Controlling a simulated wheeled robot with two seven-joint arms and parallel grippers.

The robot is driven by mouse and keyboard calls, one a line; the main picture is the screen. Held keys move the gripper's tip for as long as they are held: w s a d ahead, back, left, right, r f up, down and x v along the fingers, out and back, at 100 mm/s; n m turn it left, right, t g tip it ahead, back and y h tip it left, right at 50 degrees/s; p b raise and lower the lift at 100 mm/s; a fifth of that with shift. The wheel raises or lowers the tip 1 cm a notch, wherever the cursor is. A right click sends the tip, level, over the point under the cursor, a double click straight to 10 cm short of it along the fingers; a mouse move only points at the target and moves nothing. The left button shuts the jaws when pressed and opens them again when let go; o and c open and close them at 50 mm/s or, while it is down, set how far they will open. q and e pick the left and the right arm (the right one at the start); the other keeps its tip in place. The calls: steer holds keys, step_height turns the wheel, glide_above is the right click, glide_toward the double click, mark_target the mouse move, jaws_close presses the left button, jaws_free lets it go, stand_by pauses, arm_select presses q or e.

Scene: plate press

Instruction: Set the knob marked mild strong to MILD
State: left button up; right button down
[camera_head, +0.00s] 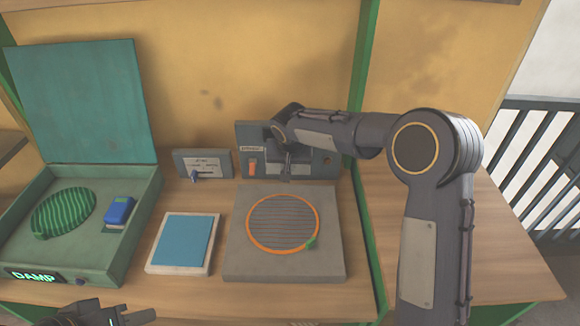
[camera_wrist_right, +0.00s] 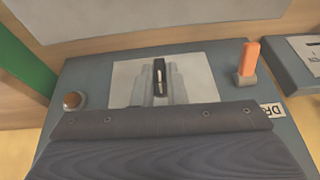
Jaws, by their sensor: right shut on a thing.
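The control panel (camera_head: 329,167) stands upright at the back of the bench, behind the grey plate. My right gripper (camera_wrist_right: 160,82) is shut on a dark upright knob (camera_wrist_right: 159,70) with a pale mark, at the middle of the panel. In the head view my right wrist and gripper (camera_head: 287,166) cover this knob. No mild or strong lettering can be read around it; the gripper hides part of its pale backing. My left gripper (camera_head: 112,316) shows at the bottom edge, partly cut off, with its fingers apart and empty.
An orange lever (camera_head: 252,168) and a round brown button (camera_wrist_right: 72,101) flank the knob. A smaller panel (camera_head: 203,162) with a blue pointer is beside it. In front are a ringed grey plate (camera_head: 235,262), a blue pad (camera_head: 182,243) and an open green case (camera_head: 90,255).

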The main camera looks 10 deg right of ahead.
steer(key=h, duration=0.2)
steer(key=a+n+h, duration=0.1)
steer(key=h, duration=0.1)
steer(key=shift+w+g, duration=0.1)
steer(key=shift+g, duration=0.3)
steer(key=shift+a+f+n+h+p, duration=0.15)
steer(key=shift+n+h+p, duration=0.25)
steer(key=shift+h, duration=1)
steer(key=shift+f, duration=0.1)
steer(key=c, duration=1.5)
jaws_free()
steer(key=shift+o, duration=0.2)
steer(key=v, duration=0.7)
steer(key=shift+a+r+b, duration=0.3)
